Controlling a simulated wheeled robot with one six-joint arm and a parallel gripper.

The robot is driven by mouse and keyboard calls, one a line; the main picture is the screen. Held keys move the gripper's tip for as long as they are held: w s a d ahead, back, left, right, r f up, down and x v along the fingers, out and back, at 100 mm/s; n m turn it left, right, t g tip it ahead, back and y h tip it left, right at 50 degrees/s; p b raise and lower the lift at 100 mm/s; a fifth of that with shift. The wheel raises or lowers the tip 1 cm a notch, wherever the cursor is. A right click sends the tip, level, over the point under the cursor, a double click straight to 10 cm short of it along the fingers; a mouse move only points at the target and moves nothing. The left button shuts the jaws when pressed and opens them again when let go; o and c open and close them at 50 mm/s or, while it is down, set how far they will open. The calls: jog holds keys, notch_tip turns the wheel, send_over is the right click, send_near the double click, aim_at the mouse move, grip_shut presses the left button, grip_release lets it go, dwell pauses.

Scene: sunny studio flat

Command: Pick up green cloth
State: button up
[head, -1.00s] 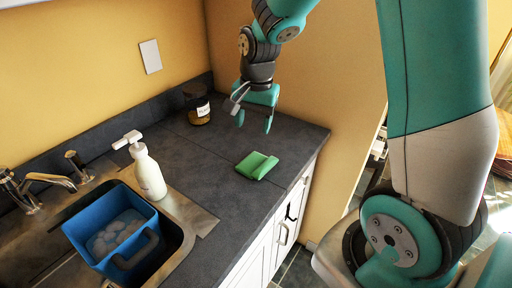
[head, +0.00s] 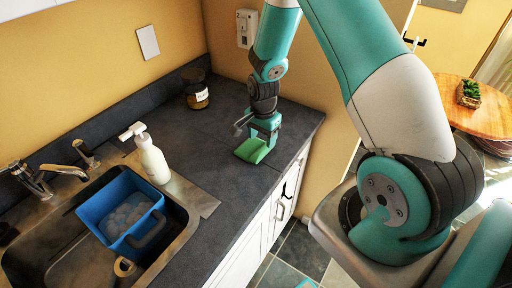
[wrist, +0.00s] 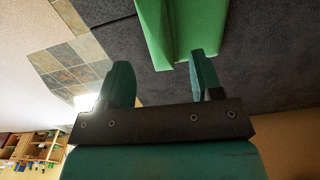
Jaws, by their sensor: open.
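The green cloth (head: 251,150) lies folded on the dark grey counter, right of the soap bottle. My gripper (head: 262,141) is down at the cloth, its fingers just behind it and partly hidden by it in the head view. In the wrist view the cloth (wrist: 182,30) lies beyond the fingertips, its lower end reaching in between the two open fingers of my gripper (wrist: 160,78). I cannot tell whether either finger touches it.
A white pump bottle (head: 151,160) stands beside the sink, which holds a blue tub (head: 108,200). A dark labelled jar (head: 196,92) is at the back of the counter (head: 200,140). The counter's front edge is close to the cloth's right.

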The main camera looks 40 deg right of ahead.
aim_at(263, 148)
notch_tip(263, 148, down, 4)
jog(key=p, duration=0.2)
jog(key=shift+s+d+r+p, duration=0.1)
jog(key=shift+s+p, duration=0.05)
jog(key=shift+p, duration=0.15)
jog(key=shift+f, duration=0.6)
jog(key=c, duration=1)
notch_tip(263, 148, up, 20)
jog(key=b, duration=0.5)
